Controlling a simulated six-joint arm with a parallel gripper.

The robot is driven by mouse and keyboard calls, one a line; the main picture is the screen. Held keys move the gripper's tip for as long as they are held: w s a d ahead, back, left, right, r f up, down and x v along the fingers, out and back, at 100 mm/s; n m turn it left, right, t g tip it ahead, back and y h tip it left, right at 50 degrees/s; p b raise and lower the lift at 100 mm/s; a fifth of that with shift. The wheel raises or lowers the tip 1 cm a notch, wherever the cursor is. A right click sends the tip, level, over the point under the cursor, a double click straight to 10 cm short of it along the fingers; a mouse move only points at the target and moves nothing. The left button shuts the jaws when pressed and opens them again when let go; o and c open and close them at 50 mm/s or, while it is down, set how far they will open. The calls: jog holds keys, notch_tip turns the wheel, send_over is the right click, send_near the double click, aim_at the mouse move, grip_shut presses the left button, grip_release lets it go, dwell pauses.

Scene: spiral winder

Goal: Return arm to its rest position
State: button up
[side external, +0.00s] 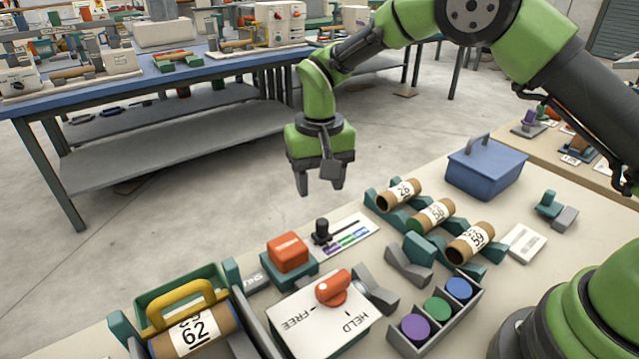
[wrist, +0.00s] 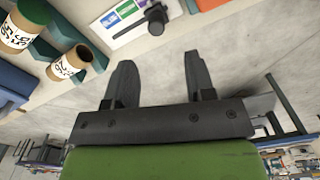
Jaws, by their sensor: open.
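My gripper (side external: 320,180) hangs in the air past the far edge of the work table, over the grey floor. Its fingers point down and stand apart with nothing between them. The wrist view shows the same two fingers (wrist: 155,80) apart and empty, with bare floor beyond. My green arm reaches in from the upper right and bends down at the wrist. No marked rest position shows in these frames.
The table holds cardboard tubes (side external: 432,216) on teal cradles, a blue lidded box (side external: 485,168), a red block (side external: 288,252), a FREE/HELD lever panel (side external: 325,320), a tray of coloured discs (side external: 436,312) and a tube marked 62 (side external: 195,337). A blue bench (side external: 150,75) stands behind.

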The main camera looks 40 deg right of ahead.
jog(key=s+d+r+t+y, duration=0.1)
jog(key=s+d+r+t, duration=0.1)
jog(key=s+r, duration=0.5)
jog(key=s+d+r+t, duration=0.1)
jog(key=s+d+r, duration=0.2)
jog(key=r, duration=0.7)
jog(key=s+d+r+t+y, duration=0.1)
jog(key=s+t, duration=0.3)
jog(key=s, duration=1.1)
jog(key=shift+d+r, duration=0.45)
jog(key=shift+r, duration=0.2)
jog(key=shift+o, duration=0.2)
jog(key=o, duration=0.4)
